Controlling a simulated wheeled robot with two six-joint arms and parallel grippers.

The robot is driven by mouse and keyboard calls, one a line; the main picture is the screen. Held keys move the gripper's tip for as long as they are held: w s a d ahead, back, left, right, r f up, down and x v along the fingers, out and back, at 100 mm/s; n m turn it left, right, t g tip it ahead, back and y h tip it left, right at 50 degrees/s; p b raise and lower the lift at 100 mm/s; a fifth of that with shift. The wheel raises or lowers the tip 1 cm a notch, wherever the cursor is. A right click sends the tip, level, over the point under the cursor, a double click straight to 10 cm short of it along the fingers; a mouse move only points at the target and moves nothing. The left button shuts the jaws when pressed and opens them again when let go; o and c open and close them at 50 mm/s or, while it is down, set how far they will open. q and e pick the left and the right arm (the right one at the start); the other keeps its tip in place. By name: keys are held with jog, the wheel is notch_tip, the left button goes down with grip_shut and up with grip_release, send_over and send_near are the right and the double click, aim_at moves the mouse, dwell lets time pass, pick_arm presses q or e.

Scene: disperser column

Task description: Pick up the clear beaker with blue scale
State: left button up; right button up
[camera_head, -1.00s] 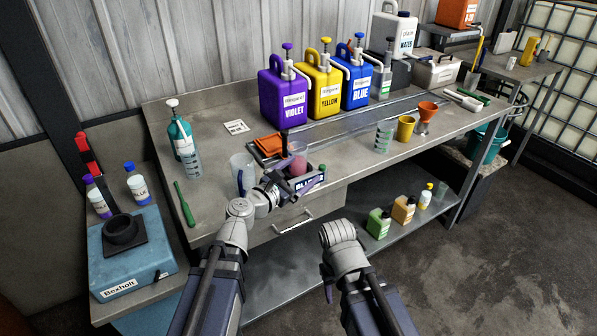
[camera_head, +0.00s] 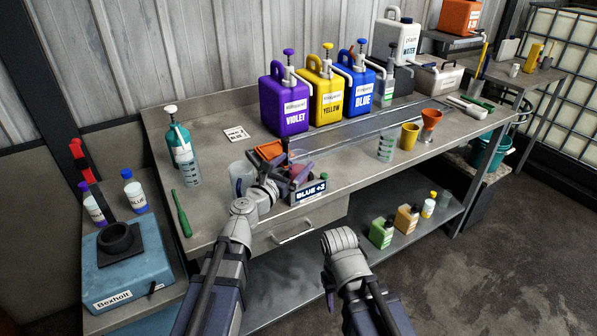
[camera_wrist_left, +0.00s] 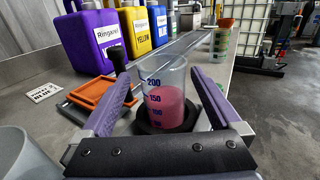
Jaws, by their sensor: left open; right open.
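The clear beaker with blue scale (camera_wrist_left: 165,92) stands upright on a dark round base in the left wrist view and holds pink-red contents. Its blue numbers face the camera. In the head view the beaker (camera_head: 298,170) is partly hidden by my left gripper (camera_head: 288,177). My left gripper is open, with one purple finger on each side of the beaker in the wrist view (camera_wrist_left: 163,95). I cannot tell whether a finger touches it.
An orange tray (camera_head: 268,150) lies behind the beaker. A greyish cup (camera_head: 241,174) stands close to its left. A "BLUE +2" display (camera_head: 311,189) is in front. Violet (camera_head: 284,107), yellow and blue jugs stand behind. A green-scaled beaker (camera_head: 386,147) stands right.

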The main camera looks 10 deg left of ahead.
aim_at(303, 154)
pick_arm(q)
jog(key=shift+x, duration=2.6)
jog(key=shift+s+d+r, duration=0.1)
jog(key=shift+d+r, duration=0.05)
jog(key=shift+r, duration=0.05)
jog(key=shift+c, duration=0.4)
grip_shut()
jog(key=shift+r+p, duration=0.1)
jog(key=shift+p, duration=0.25)
notch_tip(303, 154, up, 10)
jog(key=p, duration=0.9)
jog(key=shift+p, duration=0.4)
